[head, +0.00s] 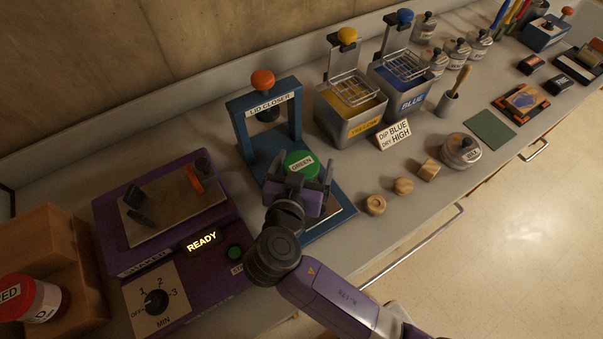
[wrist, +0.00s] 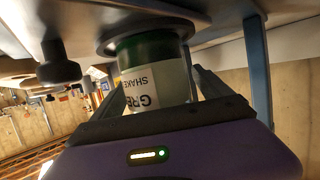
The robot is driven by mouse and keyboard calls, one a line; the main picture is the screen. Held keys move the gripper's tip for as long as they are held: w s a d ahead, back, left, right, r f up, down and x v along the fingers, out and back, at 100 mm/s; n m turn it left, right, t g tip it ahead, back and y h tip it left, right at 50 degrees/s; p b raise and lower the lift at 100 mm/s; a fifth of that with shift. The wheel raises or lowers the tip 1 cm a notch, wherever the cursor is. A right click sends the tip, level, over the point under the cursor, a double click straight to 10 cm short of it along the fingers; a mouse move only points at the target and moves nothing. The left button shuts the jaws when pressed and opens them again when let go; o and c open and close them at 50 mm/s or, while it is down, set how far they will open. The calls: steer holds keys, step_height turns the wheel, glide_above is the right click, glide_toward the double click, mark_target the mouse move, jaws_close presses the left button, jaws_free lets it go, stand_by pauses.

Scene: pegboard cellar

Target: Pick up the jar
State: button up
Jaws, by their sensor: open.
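The jar (head: 301,163) has a green lid marked GREEN and stands upright on the base of the blue lid closer (head: 262,146), in front of its frame. In the wrist view, which looks upside down, the jar (wrist: 158,84) shows a pale label with black print and a green band at its foot, by a dark round seat. My gripper (head: 299,180) is open around the jar, with one finger on each side. In the wrist view my gripper (wrist: 163,92) has the jar between its fingers. Whether the fingers touch it is unclear.
A purple shaker (head: 170,240) with a lit READY display stands left. A red-lidded jar (head: 32,297) is by a wooden stand at lower left. Yellow (head: 349,110) and blue (head: 408,88) dip tanks stand behind right. Wooden pieces (head: 403,186) and a tin (head: 460,150) lie right.

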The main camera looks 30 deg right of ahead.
jaws_close()
stand_by(0.3)
steer(key=shift+r, duration=0.15)
step_height(320, 180, up, 20)
steer(key=b, duration=0.1)
